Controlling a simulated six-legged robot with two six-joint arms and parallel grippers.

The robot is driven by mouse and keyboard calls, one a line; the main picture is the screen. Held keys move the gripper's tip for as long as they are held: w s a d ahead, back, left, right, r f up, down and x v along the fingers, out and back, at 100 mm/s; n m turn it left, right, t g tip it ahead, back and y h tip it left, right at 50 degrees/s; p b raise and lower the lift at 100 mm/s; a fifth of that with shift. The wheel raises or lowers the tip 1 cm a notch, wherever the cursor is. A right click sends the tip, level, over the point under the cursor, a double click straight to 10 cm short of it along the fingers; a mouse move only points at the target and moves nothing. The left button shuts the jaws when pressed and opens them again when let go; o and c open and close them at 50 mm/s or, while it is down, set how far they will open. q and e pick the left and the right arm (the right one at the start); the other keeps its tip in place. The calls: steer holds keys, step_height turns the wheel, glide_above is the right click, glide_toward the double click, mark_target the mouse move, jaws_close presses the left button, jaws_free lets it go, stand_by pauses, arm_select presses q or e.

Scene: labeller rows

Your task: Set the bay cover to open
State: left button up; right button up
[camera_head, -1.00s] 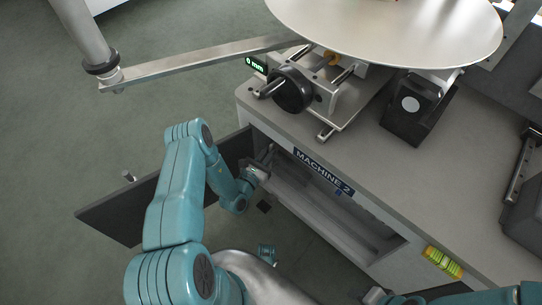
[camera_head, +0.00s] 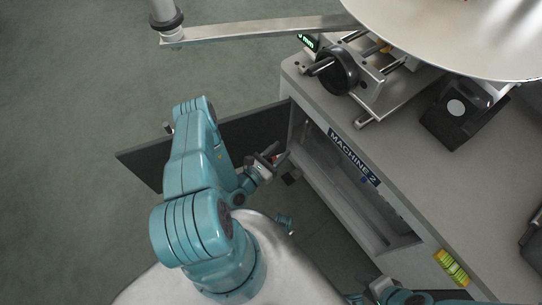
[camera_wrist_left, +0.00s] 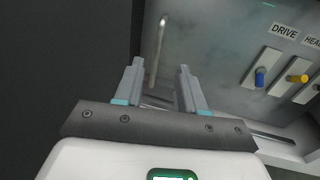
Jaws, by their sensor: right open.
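The bay cover (camera_head: 250,131) is a dark flat panel at the left of the machine's bay in the head view. It stands swung out, with the bay (camera_head: 340,185) uncovered; part of it is hidden by my left arm. My left gripper (camera_head: 272,160) is in front of the bay opening near the cover's hinge side. In the left wrist view its two fingers (camera_wrist_left: 157,92) are apart with nothing gripped between them. A dark panel fills the left of that view. My right gripper (camera_head: 360,297) is only partly visible at the bottom edge, open.
Inside the bay, the left wrist view shows a metal rod (camera_wrist_left: 157,50), a blue switch (camera_wrist_left: 259,77) and a yellow switch (camera_wrist_left: 298,78). A yellow-green block (camera_head: 451,267) is on the machine's front. A metal bar (camera_head: 255,31) crosses above. The floor (camera_head: 70,100) at left is clear.

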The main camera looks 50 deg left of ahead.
arm_select(q)
steer(key=s, duration=0.4)
steer(key=shift+d, duration=0.3)
stand_by(0.3)
